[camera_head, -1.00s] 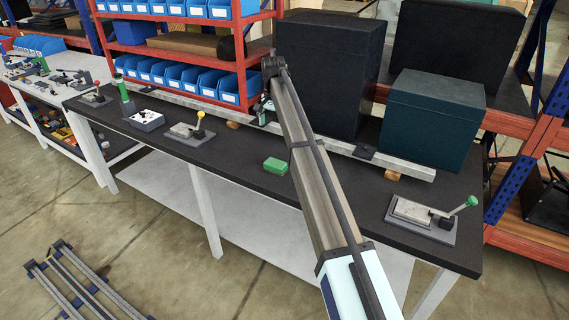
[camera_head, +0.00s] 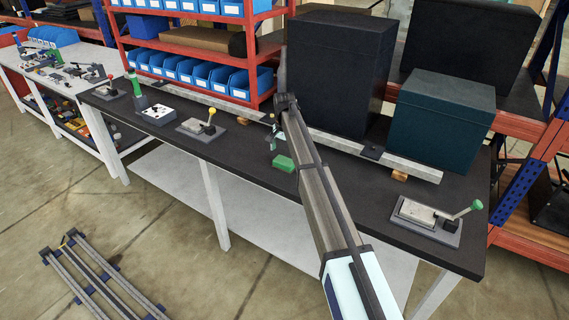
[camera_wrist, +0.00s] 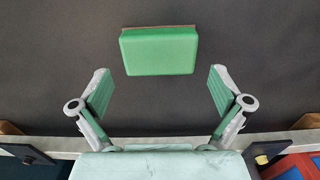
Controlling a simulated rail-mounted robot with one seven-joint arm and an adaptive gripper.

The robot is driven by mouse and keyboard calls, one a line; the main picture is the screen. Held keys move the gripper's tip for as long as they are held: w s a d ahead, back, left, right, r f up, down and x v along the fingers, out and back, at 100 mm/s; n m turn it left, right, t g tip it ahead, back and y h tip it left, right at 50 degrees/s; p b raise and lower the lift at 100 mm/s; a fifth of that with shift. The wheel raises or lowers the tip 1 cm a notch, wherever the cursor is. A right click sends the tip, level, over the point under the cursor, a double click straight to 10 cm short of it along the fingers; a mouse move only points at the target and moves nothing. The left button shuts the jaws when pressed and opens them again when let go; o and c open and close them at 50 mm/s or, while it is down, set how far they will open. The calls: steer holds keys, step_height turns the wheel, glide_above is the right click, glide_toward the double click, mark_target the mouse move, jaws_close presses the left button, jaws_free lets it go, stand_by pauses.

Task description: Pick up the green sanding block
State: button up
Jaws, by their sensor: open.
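The green sanding block (camera_head: 284,163) lies on the dark workbench top (camera_head: 330,215), just left of my arm in the head view. In the wrist view the block (camera_wrist: 159,51) sits at the upper middle, slightly tilted, with a thin brown layer along its far edge. My gripper (camera_wrist: 157,92) is open and empty, its two green-padded fingers spread wider than the block. The block lies ahead of the fingertips, centred between them and not touched. In the head view my gripper (camera_head: 272,134) is small and partly hidden behind my arm, near the block.
A long metal bar (camera_head: 405,169) runs along the bench behind the block, with black boxes (camera_head: 340,70) behind it. A toggle clamp (camera_head: 203,124) stands left and another (camera_head: 432,216) right. A red rack (camera_head: 268,97) with blue bins stands behind. Bench around the block is clear.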

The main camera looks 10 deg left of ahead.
mark_target(284, 160)
step_height(284, 160, down, 5)
steer(key=shift+p, duration=1.05)
steer(key=c, duration=0.9)
steer(key=shift+o, duration=0.2)
steer(key=shift+r, duration=0.1)
step_height(284, 160, up, 20)
steer(key=b, duration=0.5)
